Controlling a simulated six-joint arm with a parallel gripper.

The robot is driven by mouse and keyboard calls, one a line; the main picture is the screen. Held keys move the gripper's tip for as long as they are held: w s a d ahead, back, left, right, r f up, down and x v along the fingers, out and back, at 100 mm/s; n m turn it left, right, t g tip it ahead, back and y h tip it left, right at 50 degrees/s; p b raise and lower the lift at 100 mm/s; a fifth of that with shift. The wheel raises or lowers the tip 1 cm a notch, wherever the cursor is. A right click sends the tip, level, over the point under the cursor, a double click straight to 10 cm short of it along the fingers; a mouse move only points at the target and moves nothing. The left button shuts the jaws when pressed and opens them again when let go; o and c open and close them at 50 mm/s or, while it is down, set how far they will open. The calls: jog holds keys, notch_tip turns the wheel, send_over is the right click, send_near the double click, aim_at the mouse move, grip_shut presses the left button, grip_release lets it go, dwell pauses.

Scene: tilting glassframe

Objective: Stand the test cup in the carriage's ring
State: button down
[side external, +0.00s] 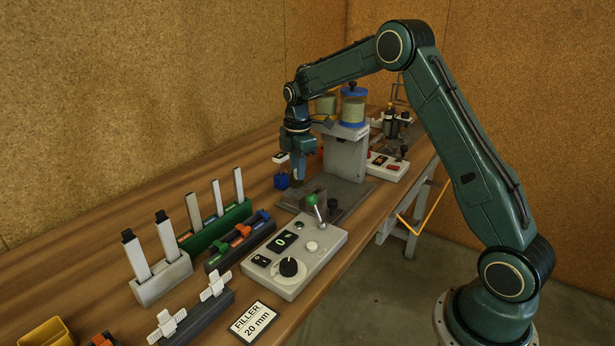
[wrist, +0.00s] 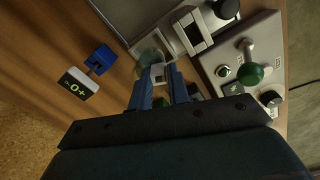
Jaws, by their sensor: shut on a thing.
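My gripper (side external: 297,178) points down beside the grey machine, at the left edge of its dark base plate. In the wrist view my gripper (wrist: 160,78) has its blue fingers closed on a small, clear, faintly green thing, which looks like the test cup (wrist: 149,53). The fingers hide part of it. A pale, square-edged frame (wrist: 194,32), perhaps part of the carriage, lies just right of the cup in the wrist view. I cannot make out the ring clearly, nor whether the cup touches anything below it.
A control box (side external: 292,255) with a green-knobbed lever (side external: 311,199) stands in front of the machine (side external: 345,150). A blue block (side external: 282,181) sits close left of my gripper. Racks of strips (side external: 215,228) and a FILLER sign (side external: 255,322) lie nearer.

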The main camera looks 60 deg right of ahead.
aim_at(298, 186)
jog(key=shift+f, duration=0.2)
jog(key=shift+f, duration=2.05)
jog(key=shift+f, duration=0.1)
jog(key=c, duration=1.3)
grip_release()
notch_tip(298, 186, up, 12)
jog(key=shift+r, duration=0.15)
